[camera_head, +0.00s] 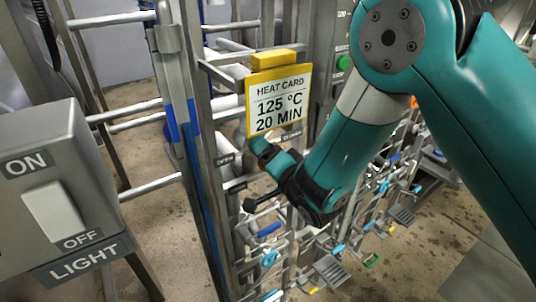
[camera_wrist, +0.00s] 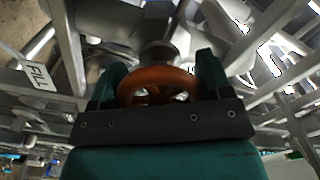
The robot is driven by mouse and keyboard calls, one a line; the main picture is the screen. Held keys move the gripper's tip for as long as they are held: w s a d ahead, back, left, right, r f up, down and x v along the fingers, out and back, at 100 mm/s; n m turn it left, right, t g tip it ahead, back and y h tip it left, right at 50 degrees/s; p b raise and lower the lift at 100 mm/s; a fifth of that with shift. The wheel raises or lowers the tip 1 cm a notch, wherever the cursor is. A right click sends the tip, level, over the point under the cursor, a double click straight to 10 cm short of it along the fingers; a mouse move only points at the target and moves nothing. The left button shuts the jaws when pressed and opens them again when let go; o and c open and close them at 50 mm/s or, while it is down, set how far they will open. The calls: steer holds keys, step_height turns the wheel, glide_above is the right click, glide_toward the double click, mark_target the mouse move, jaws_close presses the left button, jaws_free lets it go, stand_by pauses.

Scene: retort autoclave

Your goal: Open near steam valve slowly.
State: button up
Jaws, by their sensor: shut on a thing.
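In the wrist view an orange valve wheel (camera_wrist: 157,77) sits between the two teal fingers of my gripper (camera_wrist: 161,66). My gripper is shut on the wheel, with one finger at its left side and one at its right. A grey metal stem or body shows just beyond the wheel. I cannot read a label that names this valve.
A yellow-edged heat card (camera_head: 278,98) reads 125 °C, 20 MIN. A grey light switch box (camera_head: 62,190) stands at left. Metal posts and pipes (camera_head: 150,187) crowd the arm. A FILL tag (camera_wrist: 37,75) hangs left of the wheel. Bare floor (camera_head: 440,215) shows at right.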

steer(key=shift+n, duration=0.3)
steer(key=shift+w+d+f+n, duration=0.1)
steer(key=shift+d+n, duration=0.1)
steer(key=shift+n, duration=6.35)
steer(key=shift+w+d+f+n, duration=0.1)
steer(key=shift+d+n, duration=0.05)
steer(key=shift+n, duration=6.4)
steer(key=shift+r, duration=0.1)
steer(key=o, duration=0.9)
steer(key=shift+d, duration=0.1)
